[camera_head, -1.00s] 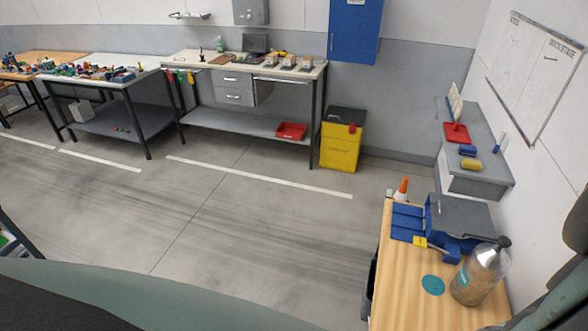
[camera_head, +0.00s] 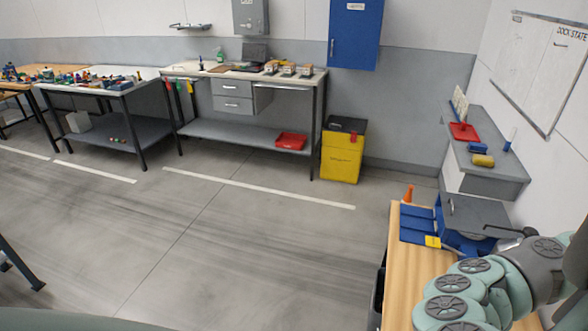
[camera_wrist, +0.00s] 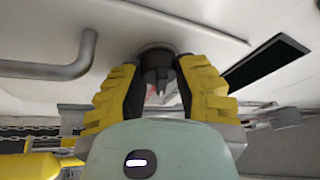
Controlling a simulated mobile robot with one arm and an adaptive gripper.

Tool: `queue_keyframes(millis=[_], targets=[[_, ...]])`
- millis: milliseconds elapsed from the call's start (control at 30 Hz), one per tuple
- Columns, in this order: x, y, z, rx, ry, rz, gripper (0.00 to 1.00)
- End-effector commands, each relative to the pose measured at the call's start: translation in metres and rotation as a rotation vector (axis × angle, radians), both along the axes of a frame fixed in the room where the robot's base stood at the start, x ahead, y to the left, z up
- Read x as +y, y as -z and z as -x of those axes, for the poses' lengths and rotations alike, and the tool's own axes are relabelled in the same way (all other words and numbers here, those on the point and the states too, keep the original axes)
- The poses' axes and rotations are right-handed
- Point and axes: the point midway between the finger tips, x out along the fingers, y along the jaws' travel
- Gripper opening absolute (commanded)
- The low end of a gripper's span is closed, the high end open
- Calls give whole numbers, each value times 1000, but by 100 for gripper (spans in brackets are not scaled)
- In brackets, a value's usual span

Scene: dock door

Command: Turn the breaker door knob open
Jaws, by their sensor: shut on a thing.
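In the wrist view a dark round knob (camera_wrist: 157,62) stands out from a pale panel (camera_wrist: 205,22). My gripper (camera_wrist: 158,78) has its two yellow-padded fingers on either side of the knob, closed on it. The fingers hide the knob's sides. A grey bar handle (camera_wrist: 55,68) is on the panel to the left, and a dark rectangular opening (camera_wrist: 266,60) is to the right. In the head view my arm reaches in at the lower right; my gripper and the knob cannot be made out there.
A wooden bench (camera_head: 408,270) with blue trays (camera_head: 417,223) is beside my arm. A grey wall shelf (camera_head: 497,172) holds a red tray (camera_head: 464,131). A yellow bin (camera_head: 342,158) stands by the long workbench. The floor at middle and left is clear.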

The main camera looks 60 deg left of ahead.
Motion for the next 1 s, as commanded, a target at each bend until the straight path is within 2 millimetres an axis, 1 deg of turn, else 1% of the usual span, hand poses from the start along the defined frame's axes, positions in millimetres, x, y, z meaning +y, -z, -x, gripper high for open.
queue_keyframes(millis=[33, 200, 400, 633, 1000], targets=[[-2, 4, 3, -43, 12, -28, 0], [-3, 3, 3, -145, 14, -107, 0], [-2, 1, 3, -228, 14, -174, 0], [-2, 0, 3, -281, 15, -215, 0], [-3, -1, 3, -295, 17, -226, 0]])
